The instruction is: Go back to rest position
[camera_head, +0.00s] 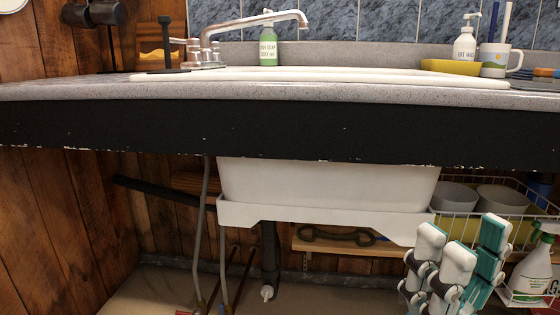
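My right gripper (459,244) is at the lower right, with white and teal fingers pointing up. Its fingertips stand apart and I see nothing held between them. It is in front of the space under the counter, to the right of the white sink basin (325,185). My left gripper is not in view.
A grey counter (60,91) with a black front edge spans the view above the gripper. A soap bottle (268,47), a yellow bowl (450,67), a mug (494,61) and a pump bottle (465,45) stand on it. A wire basket (455,228) and spray bottle (533,268) are close by the gripper.

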